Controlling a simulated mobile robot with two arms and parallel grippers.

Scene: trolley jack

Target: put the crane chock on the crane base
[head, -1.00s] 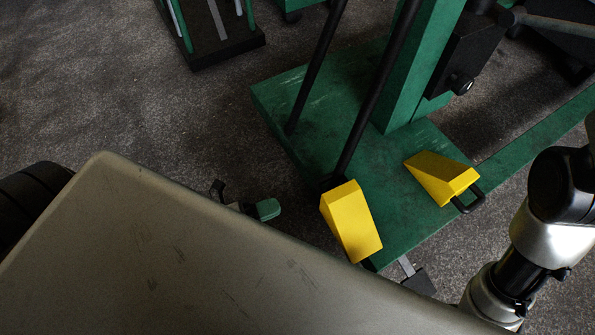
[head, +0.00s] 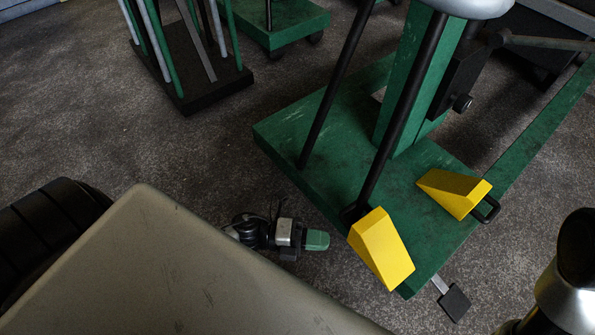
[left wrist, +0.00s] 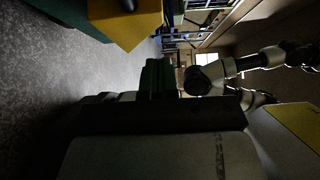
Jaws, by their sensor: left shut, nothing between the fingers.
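The crane base (head: 290,143) is a flat green plate with a green post and dark slanted bars. One yellow chock (head: 455,192) with a black handle rests on its right part. A second yellow chock (head: 382,250) is at the base's near edge; I cannot tell whether it is on the plate or in front of it. My left gripper (head: 318,240), with green fingertips, is shut and empty, left of this near chock and apart from it. In the left wrist view the fingers (left wrist: 153,76) show dark, with a yellow block (left wrist: 125,22) at upper left. My right gripper is out of view.
A large grey-beige panel (head: 170,265) fills the lower left, beside a black tyre (head: 45,228). A dark stand with green and grey poles (head: 190,85) is at the back left. A small black pedal (head: 454,302) is by the base.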

